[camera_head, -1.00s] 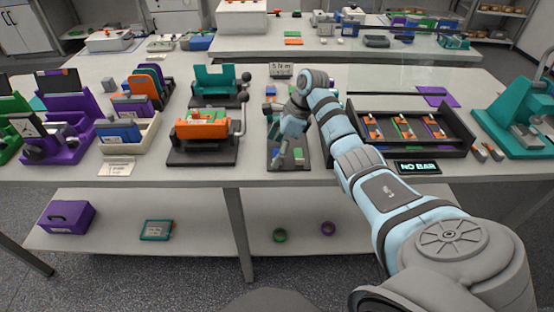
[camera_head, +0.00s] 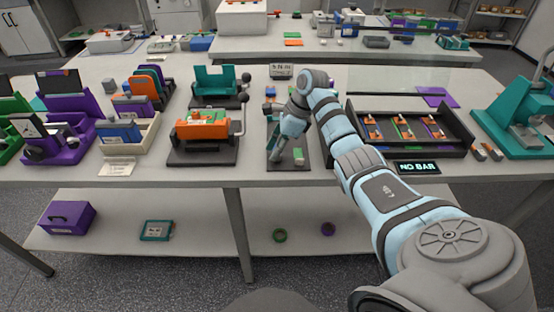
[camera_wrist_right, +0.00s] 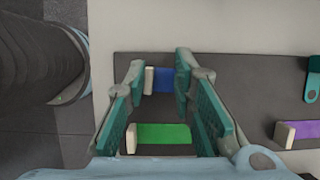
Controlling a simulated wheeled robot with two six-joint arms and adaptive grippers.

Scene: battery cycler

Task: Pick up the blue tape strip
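The blue tape strip (camera_wrist_right: 163,79), with a pale end piece, lies on a dark mat (camera_wrist_right: 85,122) in the right wrist view. My right gripper (camera_wrist_right: 160,68) is open above it, one finger on either side of the strip in the picture. I cannot tell the remaining height. In the head view this gripper (camera_head: 276,155) is over the near end of the mat and hides the blue strip. A green strip (camera_wrist_right: 163,133) lies beside the blue one, and it also shows in the head view (camera_head: 298,151). My left gripper is not in view.
A purple strip (camera_wrist_right: 300,130) lies further along the mat. An orange and black lever fixture (camera_head: 205,127) stands left of the mat. A black compartment tray (camera_head: 460,130) and a "NO BAR" sign (camera_head: 417,168) are to the right.

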